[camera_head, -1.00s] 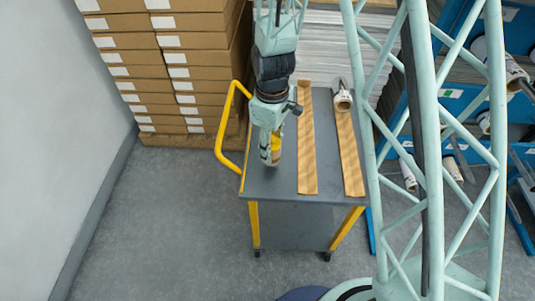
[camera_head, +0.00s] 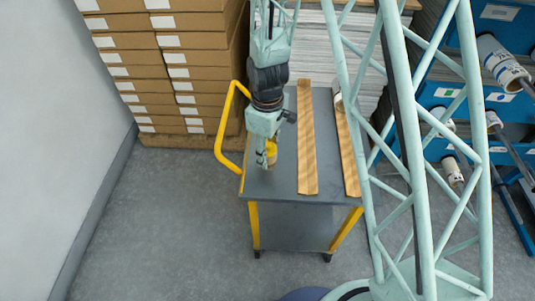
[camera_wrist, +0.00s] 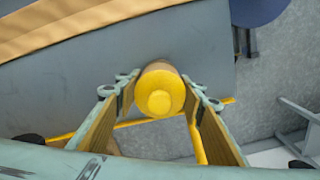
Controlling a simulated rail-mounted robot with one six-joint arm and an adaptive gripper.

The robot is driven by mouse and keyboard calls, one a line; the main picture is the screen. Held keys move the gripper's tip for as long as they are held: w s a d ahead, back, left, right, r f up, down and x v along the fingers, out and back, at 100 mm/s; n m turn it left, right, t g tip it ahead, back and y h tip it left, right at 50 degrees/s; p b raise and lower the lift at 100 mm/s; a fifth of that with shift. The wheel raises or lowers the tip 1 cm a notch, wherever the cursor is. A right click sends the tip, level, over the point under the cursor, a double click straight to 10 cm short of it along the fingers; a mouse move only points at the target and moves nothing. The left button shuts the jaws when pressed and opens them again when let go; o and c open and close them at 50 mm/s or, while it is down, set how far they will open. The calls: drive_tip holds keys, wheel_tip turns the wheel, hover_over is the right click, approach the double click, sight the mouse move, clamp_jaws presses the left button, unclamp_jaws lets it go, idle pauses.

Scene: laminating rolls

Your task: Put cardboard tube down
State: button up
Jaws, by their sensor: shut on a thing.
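The cardboard tube (camera_wrist: 160,88) shows as a yellow cylinder seen nearly end on in the wrist view, with a round yellow plug-like end facing the camera. My gripper (camera_wrist: 161,95) has one finger on each side of it and is shut on it. In the head view the tube (camera_head: 271,151) is a small yellow patch at my gripper (camera_head: 266,158), over the left part of the grey cart top (camera_head: 277,180). The tube's lower end is hidden, and I cannot tell whether it touches the cart.
Two tan strips (camera_head: 306,140) (camera_head: 347,150) lie along the cart to the right. A yellow handle (camera_head: 219,145) stands at its left. Stacked boxes (camera_head: 150,70) are behind left, and blue racks with rolls (camera_head: 505,65) at right. The cart's front left top is bare.

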drive_tip(key=shift+f, duration=0.1)
drive_tip(key=o, duration=0.8)
drive_tip(key=shift+o, duration=0.2)
drive_tip(key=shift+r+p, duration=0.95)
drive_tip(key=shift+r, duration=5.1)
drive_tip(key=shift+r, duration=0.15)
